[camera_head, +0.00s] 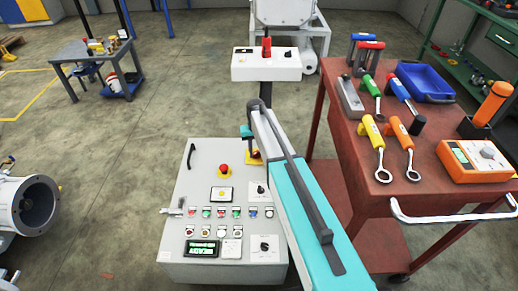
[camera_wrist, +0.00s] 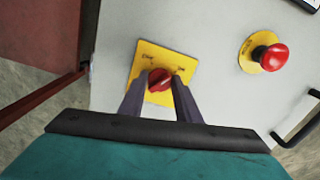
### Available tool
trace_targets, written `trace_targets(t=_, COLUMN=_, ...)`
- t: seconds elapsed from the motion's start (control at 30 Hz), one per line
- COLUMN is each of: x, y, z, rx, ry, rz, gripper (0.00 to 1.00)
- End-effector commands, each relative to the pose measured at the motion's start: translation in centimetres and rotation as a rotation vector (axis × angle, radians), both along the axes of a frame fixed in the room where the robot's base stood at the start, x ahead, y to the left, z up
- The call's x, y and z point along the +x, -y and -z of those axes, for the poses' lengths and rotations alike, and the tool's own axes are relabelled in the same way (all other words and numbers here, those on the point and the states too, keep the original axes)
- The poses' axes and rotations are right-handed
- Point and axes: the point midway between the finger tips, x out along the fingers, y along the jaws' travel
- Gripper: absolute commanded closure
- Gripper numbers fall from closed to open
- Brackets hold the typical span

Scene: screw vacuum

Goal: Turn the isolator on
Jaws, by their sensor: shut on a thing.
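The isolator is a red rotary knob (camera_wrist: 159,79) on a square yellow plate (camera_wrist: 150,58), seen in the wrist view on a light grey panel. The two dark fingers of my gripper (camera_wrist: 157,84) stand on either side of the knob and are shut on it. The knob's handle looks slightly slanted; the plate's small markings are too blurred to read.
A red emergency stop button (camera_wrist: 271,57) on a yellow disc is beside the isolator, also in the head view (camera_head: 223,169). Small buttons, rotary switches and a lit display (camera_head: 202,249) are lower on the cabinet. A red tool cart (camera_head: 345,135) stands close on the right.

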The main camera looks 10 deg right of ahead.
Motion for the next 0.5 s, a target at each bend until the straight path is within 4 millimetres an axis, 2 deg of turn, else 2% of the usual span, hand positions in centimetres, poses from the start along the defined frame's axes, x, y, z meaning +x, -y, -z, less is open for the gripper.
trace_targets(t=0.2, x=0.49, y=-0.34, z=-0.32, rx=0.008, ry=0.012, rz=0.125, gripper=0.92)
trace_targets(t=0.5, x=0.53, y=-0.21, z=-0.23, rx=0.008, ry=0.014, rz=0.196, gripper=0.92)
